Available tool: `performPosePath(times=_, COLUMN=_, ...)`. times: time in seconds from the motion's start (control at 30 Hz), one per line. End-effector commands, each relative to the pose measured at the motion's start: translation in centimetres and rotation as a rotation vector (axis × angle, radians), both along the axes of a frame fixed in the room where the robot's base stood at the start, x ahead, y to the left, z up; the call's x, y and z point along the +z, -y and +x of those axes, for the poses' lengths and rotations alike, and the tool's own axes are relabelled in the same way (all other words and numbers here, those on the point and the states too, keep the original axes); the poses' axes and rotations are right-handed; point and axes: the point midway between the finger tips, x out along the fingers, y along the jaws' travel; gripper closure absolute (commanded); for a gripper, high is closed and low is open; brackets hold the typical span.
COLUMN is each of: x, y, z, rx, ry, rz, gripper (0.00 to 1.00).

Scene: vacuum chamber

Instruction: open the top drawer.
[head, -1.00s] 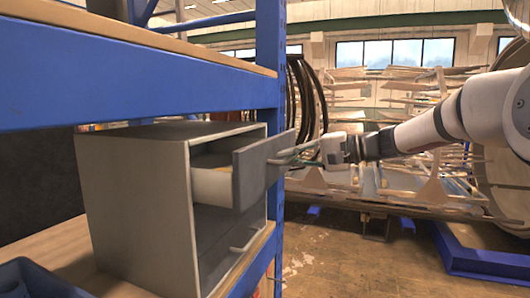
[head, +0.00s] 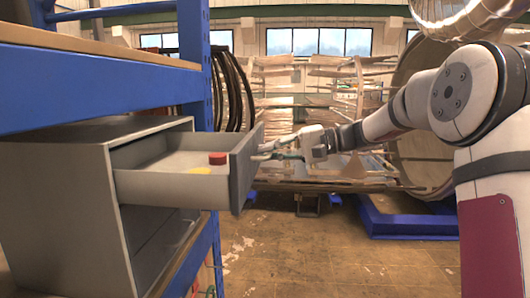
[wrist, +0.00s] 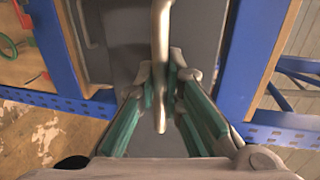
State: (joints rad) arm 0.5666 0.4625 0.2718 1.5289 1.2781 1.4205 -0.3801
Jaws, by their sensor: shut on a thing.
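The grey cabinet (head: 60,220) stands on the blue shelf unit at the left of the head view. Its top drawer (head: 165,188) is pulled well out to the right. A red round thing (head: 217,158) and a flat yellow thing (head: 200,171) lie inside it. My gripper (head: 285,150) is at the drawer's front panel (head: 246,165). In the wrist view the green-padded fingers (wrist: 166,95) are shut on the drawer's bar handle (wrist: 161,30). The lower drawer (head: 165,245) is closed, partly hidden under the top one.
A blue shelf beam (head: 90,85) runs above the cabinet, and a blue upright (head: 196,60) stands behind the drawer. Open tiled floor (head: 310,250) lies to the right. A large round metal chamber (head: 425,120) stands behind my arm.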

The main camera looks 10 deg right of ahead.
Motion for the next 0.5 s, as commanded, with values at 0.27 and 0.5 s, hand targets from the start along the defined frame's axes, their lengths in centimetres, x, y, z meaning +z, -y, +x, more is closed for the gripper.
performPosePath(times=0.27, x=-0.10, y=0.01, z=0.03, rx=0.000, ry=-0.001, rz=-0.001, gripper=0.76)
performPosePath(times=0.5, x=-0.05, y=-0.02, z=0.03, rx=0.000, ry=0.000, rz=-0.001, gripper=0.71)
